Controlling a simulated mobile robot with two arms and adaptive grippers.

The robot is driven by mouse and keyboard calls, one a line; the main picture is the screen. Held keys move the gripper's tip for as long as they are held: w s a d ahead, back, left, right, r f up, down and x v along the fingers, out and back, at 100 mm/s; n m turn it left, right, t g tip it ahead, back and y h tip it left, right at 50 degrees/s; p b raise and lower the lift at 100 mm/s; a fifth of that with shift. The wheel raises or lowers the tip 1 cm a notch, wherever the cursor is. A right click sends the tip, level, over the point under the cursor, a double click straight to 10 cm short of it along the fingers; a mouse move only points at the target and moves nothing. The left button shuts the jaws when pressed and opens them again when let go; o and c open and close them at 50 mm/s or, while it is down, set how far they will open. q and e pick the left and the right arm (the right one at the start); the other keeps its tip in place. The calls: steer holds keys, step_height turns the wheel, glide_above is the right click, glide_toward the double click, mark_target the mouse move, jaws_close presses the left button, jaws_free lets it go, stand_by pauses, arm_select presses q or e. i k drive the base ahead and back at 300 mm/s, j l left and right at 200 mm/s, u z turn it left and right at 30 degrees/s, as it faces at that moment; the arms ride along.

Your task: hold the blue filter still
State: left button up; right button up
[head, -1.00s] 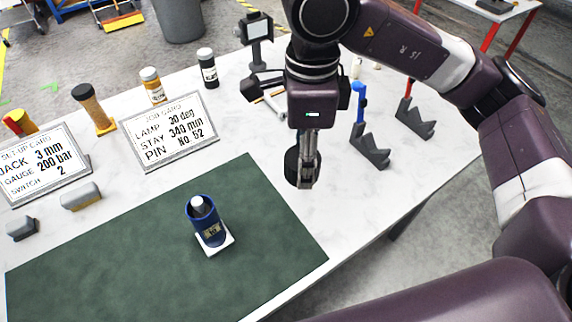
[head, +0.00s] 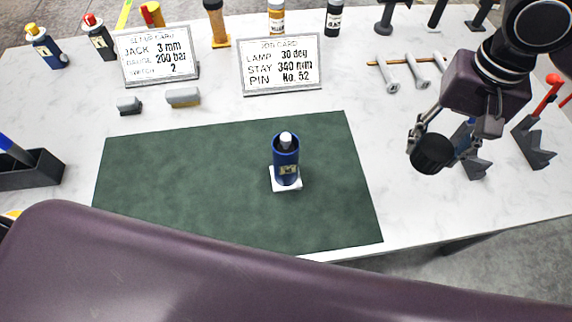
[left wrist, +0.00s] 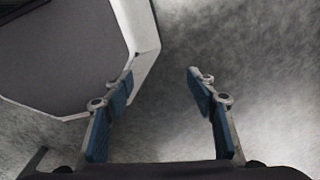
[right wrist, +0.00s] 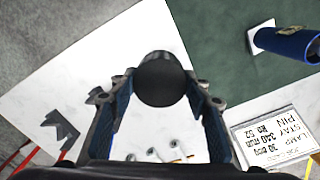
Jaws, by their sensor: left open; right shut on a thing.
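The blue filter (head: 286,165) stands upright on a small white square pad (head: 292,187) on the green mat (head: 200,180). A pale rounded piece shows at its top. The right wrist view shows part of the filter (right wrist: 287,42) at the upper right edge. My right gripper (head: 434,150) is shut on a black round piece (right wrist: 160,80), held over the table to the right of the mat, apart from the filter. My left gripper (left wrist: 160,95) is open and empty over the grey floor; it is outside the head view.
Two cards, the set-up card (head: 158,55) and the job card (head: 280,65), stand behind the mat. Dark notched stands (head: 533,145) are at the right. The mat around the filter is clear.

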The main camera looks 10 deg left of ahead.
mark_target(285, 173)
steer(key=k, duration=0.65)
steer(key=u, duration=1.2)
steer(key=k+l, duration=0.15)
steer(key=l, duration=0.2)
steer(key=k+l, duration=0.15)
steer(key=l, duration=0.25)
steer(key=k+l, duration=0.15)
steer(key=l, duration=0.2)
steer(key=i+u, duration=0.05)
